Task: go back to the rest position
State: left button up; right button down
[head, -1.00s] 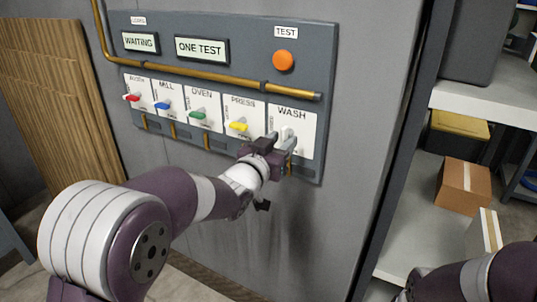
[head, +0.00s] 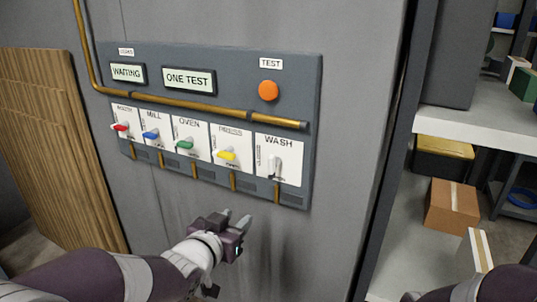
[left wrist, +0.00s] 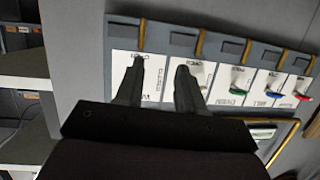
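My left gripper (head: 238,216) is in front of the grey wall just below the control panel (head: 240,98). It is apart from the panel and holds nothing. In the left wrist view its two fingers (left wrist: 160,66) stand apart with an empty gap, with the WASH and PRESS cards behind them. The WASH switch (head: 272,167) shows a grey lever on a white card, clear of the gripper. Of my right arm (head: 480,287), only a part shows at the bottom right; its gripper is not seen.
The panel's displays read WAITING (head: 127,73) and ONE TEST (head: 188,80). An orange TEST button (head: 268,91) and a brass pipe (head: 190,108) are on it. A shelf with a cardboard box (head: 452,206) stands at the right, near my right arm. A wooden board (head: 62,150) leans at the left.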

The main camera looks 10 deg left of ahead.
pick_arm(q)
jog(key=s+a+f+n+g+y, duration=0.2)
jog(key=s+a+f+g, duration=0.1)
jog(key=s+f+g, duration=0.6)
jog(key=s+a+f+n+g+y, duration=0.15)
jog(key=s+f+g, duration=0.25)
jog(key=s+f, duration=0.5)
notch_tip(320, 180, up, 23)
jog(key=a+p, duration=0.1)
jog(key=p, duration=2)
jog(key=shift+s+f, duration=0.2)
jog(key=shift+m, duration=0.25)
